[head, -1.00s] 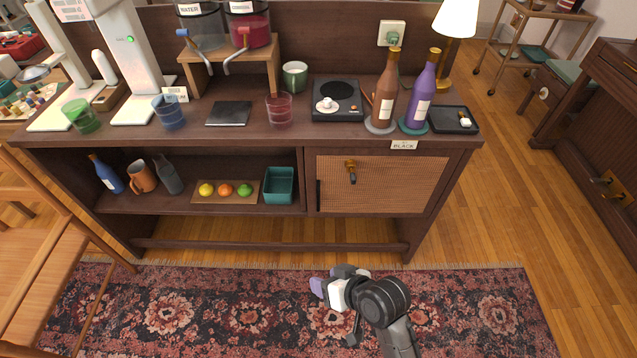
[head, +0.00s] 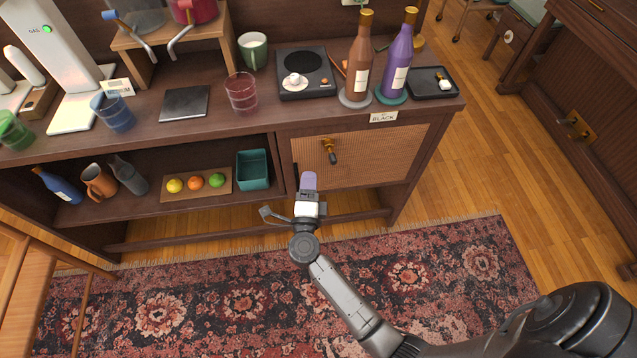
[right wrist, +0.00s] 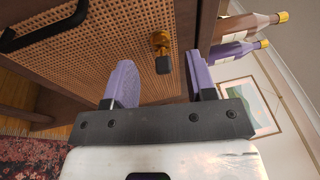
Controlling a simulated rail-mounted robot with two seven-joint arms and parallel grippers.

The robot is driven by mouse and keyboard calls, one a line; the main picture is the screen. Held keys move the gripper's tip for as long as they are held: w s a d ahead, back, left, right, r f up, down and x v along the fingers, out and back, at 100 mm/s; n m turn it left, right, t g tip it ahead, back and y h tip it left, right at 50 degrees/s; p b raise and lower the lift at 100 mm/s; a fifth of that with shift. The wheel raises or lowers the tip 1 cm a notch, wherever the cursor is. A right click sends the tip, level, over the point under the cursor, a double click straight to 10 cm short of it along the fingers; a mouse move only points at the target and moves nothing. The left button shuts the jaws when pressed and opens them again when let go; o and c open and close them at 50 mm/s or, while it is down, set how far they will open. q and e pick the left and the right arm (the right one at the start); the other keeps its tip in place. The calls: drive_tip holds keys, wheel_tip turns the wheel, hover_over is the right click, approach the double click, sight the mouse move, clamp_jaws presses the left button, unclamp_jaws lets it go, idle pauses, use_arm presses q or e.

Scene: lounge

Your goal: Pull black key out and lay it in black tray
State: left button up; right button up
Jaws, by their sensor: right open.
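The black key (head: 332,157) stands in a brass lock on the woven cabinet door (head: 375,160). In the right wrist view the black key head (right wrist: 163,65) shows below the brass lock (right wrist: 160,40). My right gripper (head: 308,181) is in front of the door's lower left, below and left of the key. In the right wrist view my right gripper (right wrist: 161,82) is open and empty, with the key beyond the gap between its purple fingers. The black tray (head: 418,91) lies on the cabinet top at the right, with small items in it. My left gripper is not in view.
A brown bottle (head: 359,65) and a purple bottle (head: 398,60) stand left of the tray. A black door handle (right wrist: 45,30) is near my right gripper. A teal bin (head: 253,170) sits on the open shelf. The rug in front is clear.

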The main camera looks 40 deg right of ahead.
sight(331, 163)
drive_tip(key=d+m+g, duration=0.1)
drive_tip(key=d, duration=0.1)
drive_tip(key=d+m+g+h, duration=0.1)
drive_tip(key=d, duration=0.2)
drive_tip(key=w+d+g+h, duration=0.1)
drive_tip(key=d, duration=0.2)
drive_tip(key=shift+r+m, duration=0.25)
drive_tip(key=shift+m, duration=0.15)
drive_tip(key=shift+w+d, duration=0.4)
drive_tip(key=shift+d, duration=0.2)
drive_tip(key=shift+w+d, duration=0.2)
drive_tip(key=shift+d, duration=0.1)
drive_tip(key=shift+c, duration=0.3)
clamp_jaws()
